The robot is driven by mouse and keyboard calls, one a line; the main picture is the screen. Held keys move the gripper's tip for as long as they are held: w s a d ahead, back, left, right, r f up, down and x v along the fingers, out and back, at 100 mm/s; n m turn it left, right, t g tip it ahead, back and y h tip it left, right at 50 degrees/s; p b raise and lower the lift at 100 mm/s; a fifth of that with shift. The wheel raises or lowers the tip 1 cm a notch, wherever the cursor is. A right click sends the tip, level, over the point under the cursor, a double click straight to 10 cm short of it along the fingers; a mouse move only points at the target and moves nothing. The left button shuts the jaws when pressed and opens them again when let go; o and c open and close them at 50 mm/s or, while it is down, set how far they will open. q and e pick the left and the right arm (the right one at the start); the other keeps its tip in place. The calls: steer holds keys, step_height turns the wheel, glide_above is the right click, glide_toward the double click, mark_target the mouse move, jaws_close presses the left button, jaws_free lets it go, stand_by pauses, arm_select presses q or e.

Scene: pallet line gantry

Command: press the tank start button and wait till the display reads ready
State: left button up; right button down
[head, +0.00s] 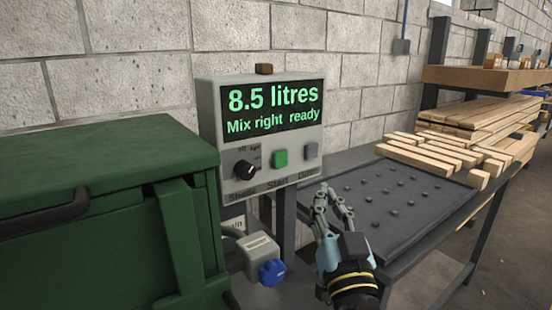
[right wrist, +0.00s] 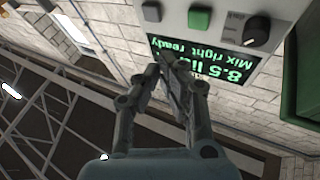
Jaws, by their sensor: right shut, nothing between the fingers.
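The control box (head: 216,130) stands on a post against the block wall. Its display (head: 273,110) is lit green and reads "8.5 litres" and "Mix right ready". The green start button (head: 280,158) sits below the display, between a black knob (head: 245,168) and a grey button (head: 311,151). My right gripper (head: 336,190) is shut and empty, below and right of the box, apart from the buttons. In the right wrist view the green button (right wrist: 199,18) shows upside down beyond the fingertips (right wrist: 167,65). My left gripper is not in view.
A green tank (head: 110,180) with a dark handle fills the left. A blue valve knob (head: 271,272) is below the box. A dark table (head: 390,205) with wooden slats (head: 440,150) stands to the right.

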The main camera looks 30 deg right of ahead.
mark_target(280, 160)
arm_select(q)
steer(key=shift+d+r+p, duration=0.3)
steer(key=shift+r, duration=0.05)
arm_select(e)
step_height(280, 160, up, 4)
steer(key=shift+w+f+m+h, duration=0.15)
steer(key=shift+m+h, duration=0.15)
steer(key=shift+m, duration=0.2)
steer(key=shift+w, duration=0.1)
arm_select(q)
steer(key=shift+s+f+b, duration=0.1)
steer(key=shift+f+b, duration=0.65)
arm_select(e)
steer(key=w, duration=0.8)
steer(key=shift+w+a, duration=0.25)
steer(key=shift+a, duration=0.15)
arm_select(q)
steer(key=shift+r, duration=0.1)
arm_select(e)
steer(key=shift+w, duration=0.15)
